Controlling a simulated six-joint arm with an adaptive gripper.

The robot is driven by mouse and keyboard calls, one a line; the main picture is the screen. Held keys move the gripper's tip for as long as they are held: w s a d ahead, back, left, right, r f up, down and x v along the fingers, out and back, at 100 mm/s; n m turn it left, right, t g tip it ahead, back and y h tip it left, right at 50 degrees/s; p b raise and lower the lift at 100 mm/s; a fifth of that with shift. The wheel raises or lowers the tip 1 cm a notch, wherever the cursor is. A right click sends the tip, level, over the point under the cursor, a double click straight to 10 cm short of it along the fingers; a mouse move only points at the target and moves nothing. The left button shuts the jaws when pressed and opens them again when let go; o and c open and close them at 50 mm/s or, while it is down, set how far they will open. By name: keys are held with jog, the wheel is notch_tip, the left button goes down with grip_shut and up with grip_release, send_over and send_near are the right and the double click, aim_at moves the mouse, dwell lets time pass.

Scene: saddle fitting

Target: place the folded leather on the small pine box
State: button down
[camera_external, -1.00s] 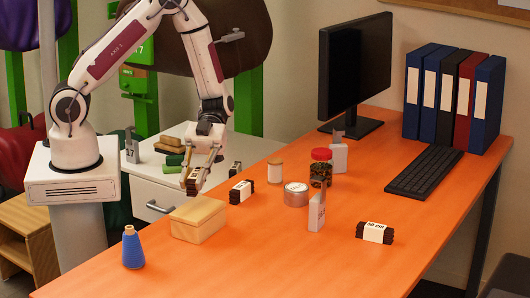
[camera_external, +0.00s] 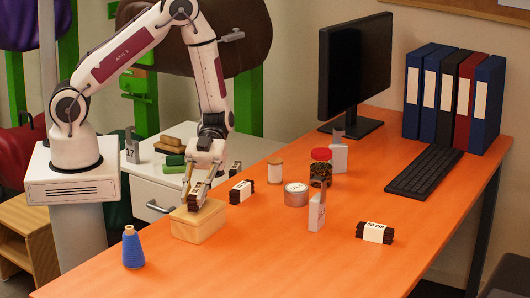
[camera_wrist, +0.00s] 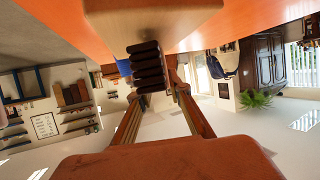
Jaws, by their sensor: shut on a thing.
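The small pine box (camera_external: 200,226) stands closed near the left edge of the orange table. My gripper (camera_external: 196,200) points down over its lid. It is shut on a dark brown folded leather, seen as a stack of dark folds (camera_wrist: 147,68) between the fingers in the wrist view. In that view the pale box (camera_wrist: 150,22) appears at the top, right by the leather's end. In the external view the leather is low over the lid, mostly hidden by the fingers; I cannot tell whether it touches.
Another banded dark leather bundle (camera_external: 241,191) lies right of the box, and one (camera_external: 374,232) farther right. A blue thread cone (camera_external: 132,248) stands to the front left. A tin (camera_external: 296,194), a jar (camera_external: 320,167) and a metal piece (camera_external: 316,211) stand to the right.

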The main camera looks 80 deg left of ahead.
jog(key=shift+f, duration=0.45)
jog(key=shift+f, duration=0.1)
jog(key=c, duration=1.9)
grip_release()
jog(key=shift+v, duration=0.9)
jog(key=v, duration=1)
jog(key=shift+a, duration=0.1)
jog(key=shift+w, duration=0.1)
